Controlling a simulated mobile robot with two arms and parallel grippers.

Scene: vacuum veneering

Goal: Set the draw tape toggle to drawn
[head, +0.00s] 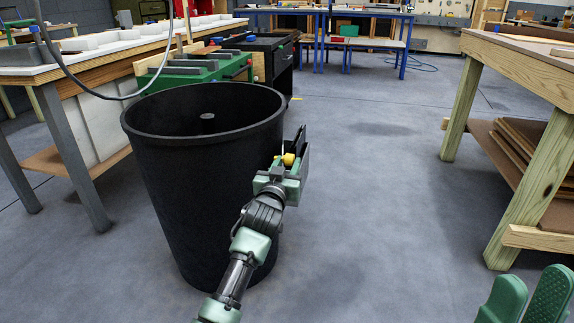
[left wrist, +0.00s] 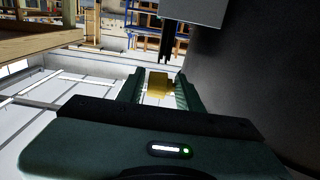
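A small yellow piece (head: 289,159) shows at the right outer side of a tall black bin (head: 205,190); I take it to be the draw tape toggle. My left gripper (head: 287,165) is beside the bin at that piece. In the left wrist view the yellow piece (left wrist: 158,84) lies between the two green fingers of my left gripper (left wrist: 160,93). Whether the fingers press on it or stand just clear cannot be told. The toggle's setting cannot be read. My right gripper (head: 528,292) is at the lower right, fingers apart and empty, away from the bin.
The bin's dark wall fills the right of the left wrist view. A white-topped bench (head: 60,75) stands behind the bin at left. A wooden table (head: 520,70) with boards on its lower shelf stands at right. The grey floor (head: 380,190) between is clear.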

